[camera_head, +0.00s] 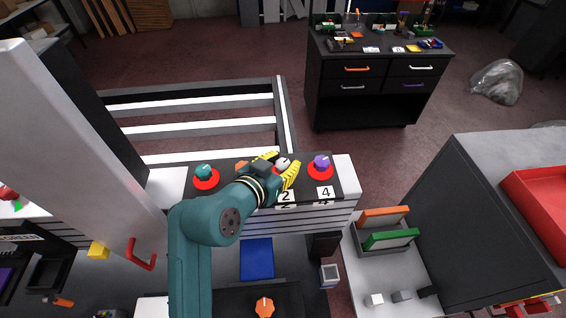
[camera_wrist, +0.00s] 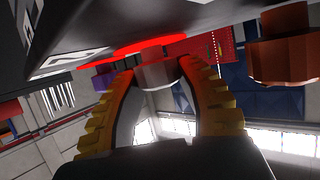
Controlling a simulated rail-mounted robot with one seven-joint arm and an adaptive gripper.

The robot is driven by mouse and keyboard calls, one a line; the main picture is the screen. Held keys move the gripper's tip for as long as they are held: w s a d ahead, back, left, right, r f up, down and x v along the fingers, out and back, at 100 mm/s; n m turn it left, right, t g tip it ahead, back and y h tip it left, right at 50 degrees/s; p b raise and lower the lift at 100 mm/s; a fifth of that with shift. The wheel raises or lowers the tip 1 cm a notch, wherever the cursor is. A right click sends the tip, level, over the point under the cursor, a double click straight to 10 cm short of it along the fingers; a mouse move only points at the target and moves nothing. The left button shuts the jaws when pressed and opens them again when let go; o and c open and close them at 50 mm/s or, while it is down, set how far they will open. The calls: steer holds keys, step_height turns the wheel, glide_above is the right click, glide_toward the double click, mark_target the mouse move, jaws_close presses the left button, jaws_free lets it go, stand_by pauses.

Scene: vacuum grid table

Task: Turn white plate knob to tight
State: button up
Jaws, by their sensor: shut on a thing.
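The white knob (camera_head: 282,163) sits on a red disc on the black panel, between an orange knob (camera_head: 241,166) and a purple knob (camera_head: 321,162). My gripper (camera_head: 278,169), with yellow ribbed fingers, is shut on the white knob, one finger on each side. In the wrist view, the white knob (camera_wrist: 157,75) lies between the fingertips, which hide part of its sides. The purple knob (camera_wrist: 103,80) is left of it there and the orange knob (camera_wrist: 284,60) right. The knob's pointer and any tight mark cannot be made out.
A teal knob (camera_head: 204,172) stands at the panel's left end. Number labels, including 2 and 4 (camera_head: 325,192), lie on the panel's front. The striped grid table (camera_head: 200,101) lies behind. A black drawer cabinet (camera_head: 375,75) stands further back, and a tall grey column (camera_head: 70,130) is at left.

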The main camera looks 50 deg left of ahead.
steer(key=shift+f, duration=0.1)
steer(key=o, duration=1.2)
steer(key=v, duration=1.2)
